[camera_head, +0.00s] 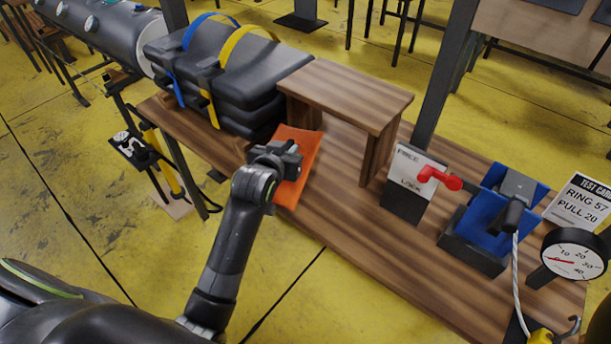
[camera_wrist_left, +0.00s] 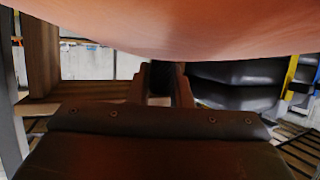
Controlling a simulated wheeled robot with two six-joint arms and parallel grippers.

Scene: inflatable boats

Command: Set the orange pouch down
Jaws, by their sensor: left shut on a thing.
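The orange pouch (camera_head: 304,150) is at my left gripper (camera_head: 285,160), near the front edge of the wooden bench (camera_head: 335,215) and beside the left leg of the small wooden stand. My left gripper is shut on the pouch. In the left wrist view the pouch (camera_wrist_left: 190,25) fills the top of the picture as a pale orange surface close to the camera. I cannot tell whether its underside touches the bench top. My right gripper is not in view.
Black folded boats (camera_head: 215,80) with blue and yellow straps lie left of the wooden stand (camera_head: 345,90). A lever with a red handle (camera_head: 440,178), a blue clamp (camera_head: 490,210) and a round gauge (camera_head: 573,255) occupy the right side. Bare bench top lies between.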

